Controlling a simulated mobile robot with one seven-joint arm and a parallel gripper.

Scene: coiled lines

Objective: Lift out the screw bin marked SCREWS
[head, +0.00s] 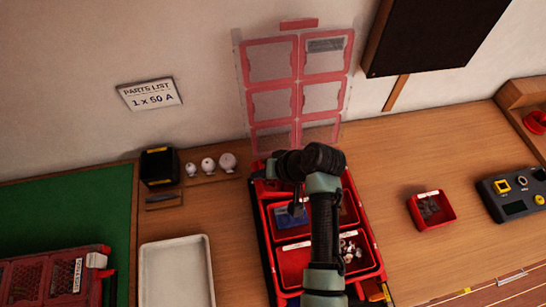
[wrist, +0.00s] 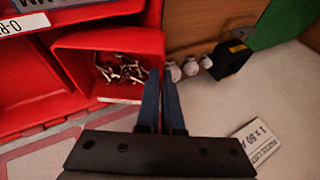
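A red bin holding metal screws (wrist: 122,72) shows in the wrist view, with a pale label strip too small to read. It sits at the edge of the red organizer case (head: 377,262), on the side towards the white knobs. In the head view my arm hides most of that corner. My gripper (wrist: 161,72) has its two dark fingers close together, with a narrow gap, at the bin's right-hand wall. The left finger overlaps the bin's opening. I cannot tell whether the wall is between the fingers. Beside it is a bin with a partly cut-off label (wrist: 22,25).
The case's clear, red-framed lid (head: 297,85) stands open against the wall. A black box (head: 158,167) and white knobs (head: 208,165) are left of the case, with a pale tray (head: 176,272) in front. A loose red bin (head: 432,209) stands to the right, with bare table around it.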

